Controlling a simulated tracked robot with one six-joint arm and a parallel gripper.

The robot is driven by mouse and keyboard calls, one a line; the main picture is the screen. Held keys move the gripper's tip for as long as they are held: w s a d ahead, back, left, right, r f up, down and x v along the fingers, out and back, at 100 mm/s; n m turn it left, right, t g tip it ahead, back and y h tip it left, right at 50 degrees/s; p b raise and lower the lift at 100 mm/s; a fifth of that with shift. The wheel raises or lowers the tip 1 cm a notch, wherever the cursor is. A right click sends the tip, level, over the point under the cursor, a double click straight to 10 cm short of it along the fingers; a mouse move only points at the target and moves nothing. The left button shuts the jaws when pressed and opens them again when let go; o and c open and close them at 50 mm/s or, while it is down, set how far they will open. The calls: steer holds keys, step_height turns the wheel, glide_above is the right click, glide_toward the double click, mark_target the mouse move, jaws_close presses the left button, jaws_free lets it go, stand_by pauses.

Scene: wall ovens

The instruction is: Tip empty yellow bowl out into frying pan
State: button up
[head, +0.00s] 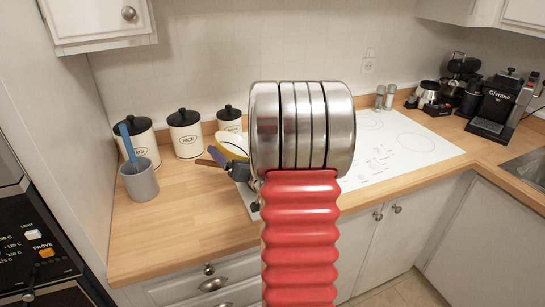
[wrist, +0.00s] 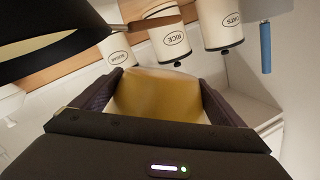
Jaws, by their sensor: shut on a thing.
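My gripper (wrist: 160,84) is shut on the yellow bowl (wrist: 158,100), whose smooth yellow surface lies between its two dark fingers. In the head view my gripper (head: 224,160) is partly hidden behind my arm, with part of the bowl (head: 236,141) showing just behind it, above the counter. The bowl's exact tilt cannot be told. The frying pan (wrist: 48,38) shows as a dark curved rim with a pale inner area at the upper left of the wrist view, apart from the bowl. In the head view my arm hides most of the pan.
Three white canisters with black lids, including the rice canister (head: 185,134), stand along the back wall. A grey cup (head: 140,182) with a blue utensil is at the counter's left. A white cooktop (head: 400,148) lies right of my arm. Coffee machines stand far right.

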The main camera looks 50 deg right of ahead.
steer(key=shift+w+a+f+n+g+p, duration=0.35)
steer(key=shift+a+f+n+p, duration=0.15)
steer(key=shift+n, duration=0.15)
steer(key=shift+w+a+f+n+g+p, duration=0.25)
steer(key=shift+w+a+f+n+p, duration=0.1)
steer(key=shift+a+f+n, duration=0.25)
steer(key=shift+w+a+f+n+g+p, duration=0.25)
steer(key=shift+f+n+p, duration=0.25)
steer(key=shift+n, duration=0.15)
steer(key=shift+w+a+f+n+g+p, duration=0.15)
steer(key=shift+w+a+f+n+p, duration=0.1)
steer(key=shift+f+n+p, duration=0.3)
steer(key=shift+r, duration=0.15)
steer(key=shift+r, duration=3)
